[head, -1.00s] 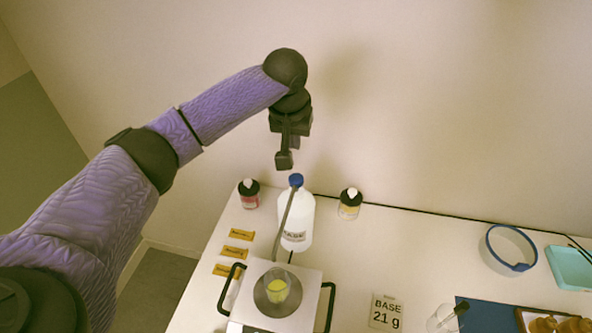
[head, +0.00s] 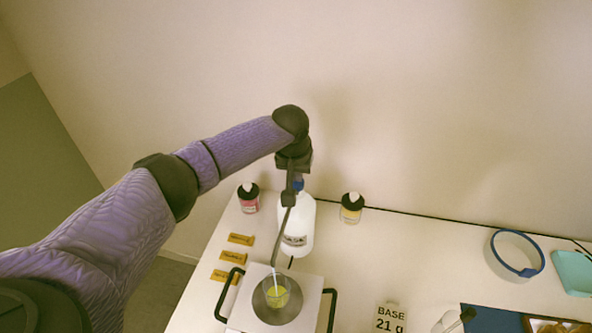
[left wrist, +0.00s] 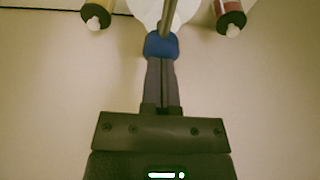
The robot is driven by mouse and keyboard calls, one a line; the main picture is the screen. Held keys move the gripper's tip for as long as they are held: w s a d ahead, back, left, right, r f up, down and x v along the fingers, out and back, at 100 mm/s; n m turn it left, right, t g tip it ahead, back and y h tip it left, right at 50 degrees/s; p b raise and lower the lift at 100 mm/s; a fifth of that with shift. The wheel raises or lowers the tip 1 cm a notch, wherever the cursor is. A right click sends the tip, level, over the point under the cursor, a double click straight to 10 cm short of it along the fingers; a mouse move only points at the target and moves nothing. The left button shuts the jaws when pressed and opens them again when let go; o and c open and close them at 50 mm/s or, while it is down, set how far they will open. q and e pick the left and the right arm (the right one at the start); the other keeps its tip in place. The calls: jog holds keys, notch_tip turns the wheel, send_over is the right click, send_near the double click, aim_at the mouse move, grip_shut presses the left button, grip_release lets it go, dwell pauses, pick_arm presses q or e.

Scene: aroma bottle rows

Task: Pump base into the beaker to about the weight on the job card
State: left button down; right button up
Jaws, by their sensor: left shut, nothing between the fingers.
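The white bottle labelled BASE (head: 296,225) stands behind the scale. Its blue pump cap (head: 299,185) is partly hidden by my left gripper (head: 288,198), which is shut and empty, at the pump top. In the left wrist view the shut fingers (left wrist: 162,68) overlap the blue cap (left wrist: 161,45); contact is hard to tell. The long spout (head: 280,238) reaches down toward the beaker (head: 277,292), which holds yellow liquid. A thin pale streak shows between spout end and beaker. The beaker stands on the scale (head: 305,310); no reading is legible. The job card (head: 391,317) reads BASE 21 g. My right gripper is not seen.
A red-labelled bottle (head: 249,198) and a yellow-labelled bottle (head: 351,208) flank the base bottle. Orange cards (head: 231,257) lie at left. A blue-rimmed ring (head: 517,252), a teal tray (head: 574,272) and a blue mat (head: 490,318) are at right. The table's middle right is clear.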

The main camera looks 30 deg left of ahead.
pick_arm(q)
jog(key=shift+f, duration=0.4)
jog(key=shift+s+f, duration=0.15)
jog(key=shift+f, duration=0.2)
jog(key=p+v, duration=0.3)
jog(key=v, duration=0.7)
jog(key=shift+r+p, duration=0.15)
jog(key=shift+p, duration=0.2)
